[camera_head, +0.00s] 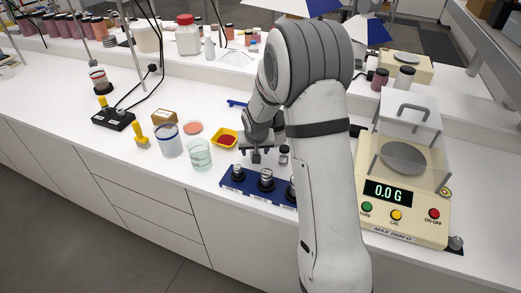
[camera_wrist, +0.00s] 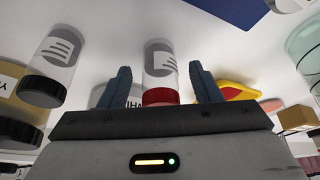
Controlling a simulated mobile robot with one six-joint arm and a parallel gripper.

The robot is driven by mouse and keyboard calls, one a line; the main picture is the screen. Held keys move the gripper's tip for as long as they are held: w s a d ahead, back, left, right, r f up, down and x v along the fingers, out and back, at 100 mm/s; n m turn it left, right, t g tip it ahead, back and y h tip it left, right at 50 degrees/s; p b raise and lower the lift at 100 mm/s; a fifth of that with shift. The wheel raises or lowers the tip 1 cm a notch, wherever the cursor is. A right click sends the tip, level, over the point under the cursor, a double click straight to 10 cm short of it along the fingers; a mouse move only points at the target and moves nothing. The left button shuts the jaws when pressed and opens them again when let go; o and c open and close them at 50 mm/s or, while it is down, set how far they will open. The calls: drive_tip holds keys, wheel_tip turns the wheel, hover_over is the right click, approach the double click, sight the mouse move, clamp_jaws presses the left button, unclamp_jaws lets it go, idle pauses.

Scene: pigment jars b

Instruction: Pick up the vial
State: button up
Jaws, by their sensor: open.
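A clear vial with a red cap and a lined label (camera_wrist: 160,62) shows in the wrist view, in line with the gap between my fingers. In the head view I cannot make it out; my gripper and arm seem to hide it. My gripper (camera_wrist: 161,86) is open, with one dark finger on each side of the red cap; I cannot tell how far the vial is from the fingers. My gripper also shows in the head view (camera_head: 257,152), low over the bench behind the blue rack (camera_head: 229,186). Nothing is visibly gripped.
A black-capped jar (camera_wrist: 56,60) stands beside the vial; a dark-capped one shows in the head view (camera_head: 284,154). A balance (camera_head: 400,222) stands to the right.

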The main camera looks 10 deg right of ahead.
drive_tip(key=c, duration=1.1)
